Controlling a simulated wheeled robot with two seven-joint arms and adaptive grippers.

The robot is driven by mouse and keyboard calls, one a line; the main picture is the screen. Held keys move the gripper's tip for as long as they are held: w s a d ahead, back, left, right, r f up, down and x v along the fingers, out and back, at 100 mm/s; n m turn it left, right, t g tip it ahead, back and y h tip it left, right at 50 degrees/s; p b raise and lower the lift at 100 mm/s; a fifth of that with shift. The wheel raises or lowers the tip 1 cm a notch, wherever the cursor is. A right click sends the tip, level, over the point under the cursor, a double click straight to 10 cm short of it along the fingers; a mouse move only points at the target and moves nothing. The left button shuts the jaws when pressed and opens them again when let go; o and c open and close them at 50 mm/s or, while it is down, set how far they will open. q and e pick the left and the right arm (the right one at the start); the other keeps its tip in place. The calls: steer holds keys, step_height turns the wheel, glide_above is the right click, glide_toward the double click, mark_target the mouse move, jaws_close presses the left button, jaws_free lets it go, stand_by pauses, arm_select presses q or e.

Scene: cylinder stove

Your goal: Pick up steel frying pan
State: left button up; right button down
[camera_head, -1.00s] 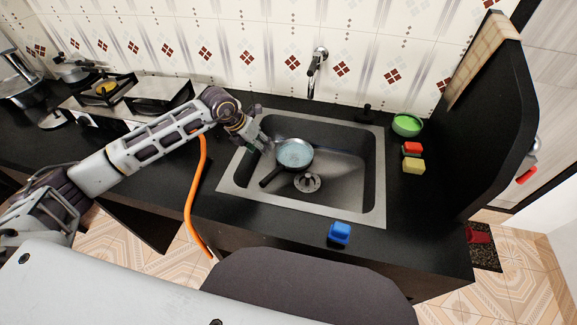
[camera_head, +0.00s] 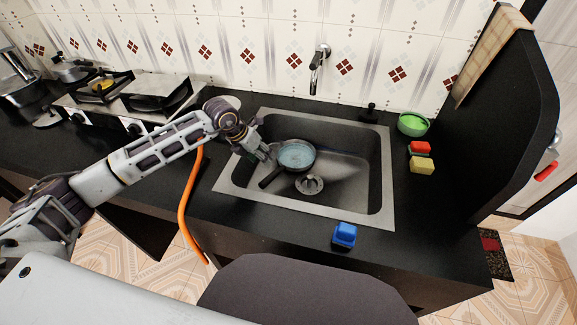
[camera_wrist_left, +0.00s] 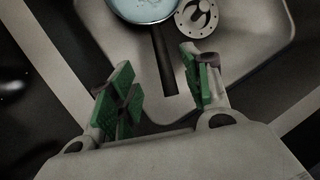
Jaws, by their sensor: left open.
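The steel frying pan (camera_head: 296,155) lies in the sink (camera_head: 344,165), its inside pale blue and its dark handle pointing to the lower left. In the left wrist view the pan (camera_wrist_left: 143,8) is at the top, cut off by the edge, and its black handle (camera_wrist_left: 164,62) reaches down toward the space between my fingers. My left gripper (camera_head: 268,157) is over the left side of the sink, close to the pan. In the left wrist view its green-padded fingers (camera_wrist_left: 158,88) are spread and empty, one to each side of the handle's line. My right gripper is not seen.
The round drain (camera_head: 309,184) is beside the pan. The faucet (camera_head: 318,70) hangs above the sink's back edge. A green bowl (camera_head: 413,124), red and yellow sponges (camera_head: 421,165) and a blue object (camera_head: 344,234) stand on the counter. A stove (camera_head: 130,100) with pots is at left.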

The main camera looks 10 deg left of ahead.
mark_target(276, 171)
arm_select(q)
steer(key=shift+f, duration=0.1)
steer(key=x, duration=0.6)
steer(key=shift+w+d+f+b, duration=0.1)
steer(key=shift+w+f+b, duration=0.05)
steer(key=shift+f+b, duration=0.2)
steer(key=shift+w+d+f, duration=0.1)
steer(key=shift+d+f, duration=0.05)
steer(key=shift+f, duration=0.25)
steer(key=shift+w+d+f, duration=0.1)
steer(key=shift+w+f, duration=0.05)
steer(key=shift+f, duration=0.2)
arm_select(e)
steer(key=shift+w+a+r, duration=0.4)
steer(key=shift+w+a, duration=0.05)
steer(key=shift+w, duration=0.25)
arm_select(q)
steer(key=shift+f, duration=0.1)
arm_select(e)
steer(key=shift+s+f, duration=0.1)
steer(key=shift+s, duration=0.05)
